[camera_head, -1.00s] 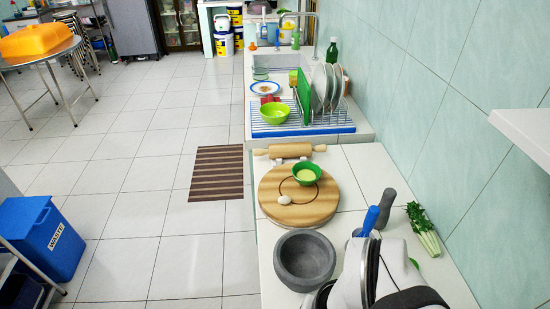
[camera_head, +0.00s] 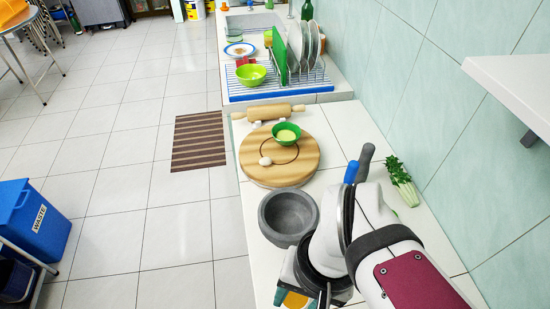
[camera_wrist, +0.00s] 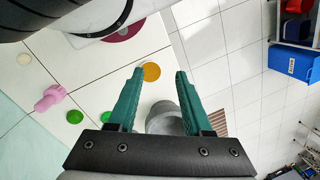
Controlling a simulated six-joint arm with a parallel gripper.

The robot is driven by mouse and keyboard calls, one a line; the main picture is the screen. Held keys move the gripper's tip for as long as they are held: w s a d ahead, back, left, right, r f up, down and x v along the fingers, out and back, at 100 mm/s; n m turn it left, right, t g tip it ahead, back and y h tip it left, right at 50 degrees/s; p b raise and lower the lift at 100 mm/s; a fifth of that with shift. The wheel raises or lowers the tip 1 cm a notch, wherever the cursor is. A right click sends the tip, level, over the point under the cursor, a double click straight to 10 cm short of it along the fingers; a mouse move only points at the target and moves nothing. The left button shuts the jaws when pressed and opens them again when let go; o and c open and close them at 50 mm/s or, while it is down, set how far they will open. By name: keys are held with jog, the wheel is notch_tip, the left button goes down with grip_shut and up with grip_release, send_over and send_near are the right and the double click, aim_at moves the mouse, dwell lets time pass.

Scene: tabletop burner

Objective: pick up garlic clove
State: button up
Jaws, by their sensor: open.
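The garlic clove (camera_head: 265,161) is a small off-white lump lying on the left part of the round wooden board (camera_head: 300,165) in the head view. In the head view my arm is at the lower right, nearer than the board and well apart from the clove. I cannot make out the clove in the wrist view.
A grey stone mortar (camera_head: 288,218) stands between my arm and the board. A rolling pin (camera_head: 268,112) lies behind the board. Leafy green stalks (camera_head: 402,182) lie by the right wall. The wrist view also shows a pink item (camera_wrist: 50,97) and an orange disc (camera_wrist: 151,71).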

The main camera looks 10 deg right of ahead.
jog(key=shift+o, duration=0.3)
jog(key=shift+o, duration=0.9)
jog(key=w+r+n, duration=0.4)
jog(key=w, duration=0.4)
jog(key=n+h, duration=0.2)
jog(key=n, duration=1.8)
send_over(265, 163)
notch_tip(265, 163, down, 13)
notch_tip(265, 163, down, 8)
jog(key=shift+r, duration=0.25)
